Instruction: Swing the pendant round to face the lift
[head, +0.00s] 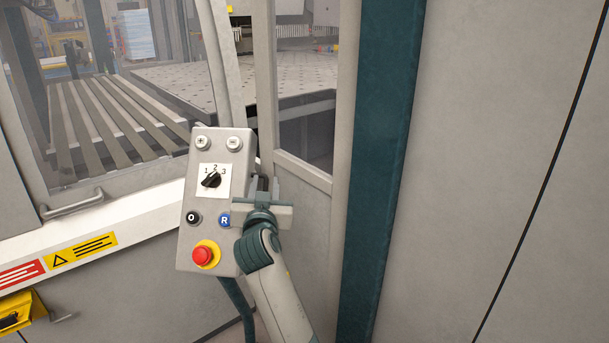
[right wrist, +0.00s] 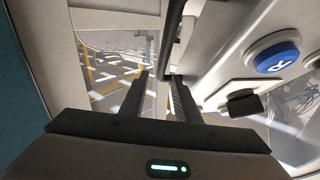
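The pendant (head: 211,240) is a grey control box with a 1-2-3 selector, several buttons and a red stop knob on yellow. Its button face is turned toward me in the head view, tilted slightly. A dark handle bar runs along its right side; it shows in the right wrist view (right wrist: 174,40), with the pendant (right wrist: 225,60) to its right. My right gripper (head: 262,196) is at the pendant's right edge. In the wrist view its fingers (right wrist: 160,88) are apart, with the bar near the right fingertip and a gap at the left one. I cannot identify the lift. My left gripper is out of view.
A dark teal post (head: 383,150) and a large grey panel (head: 500,150) stand right of my right arm. A framed window door (head: 304,170) is behind the pendant. A slatted table (head: 100,125) lies behind glass at left. A cable (head: 235,300) hangs below the pendant.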

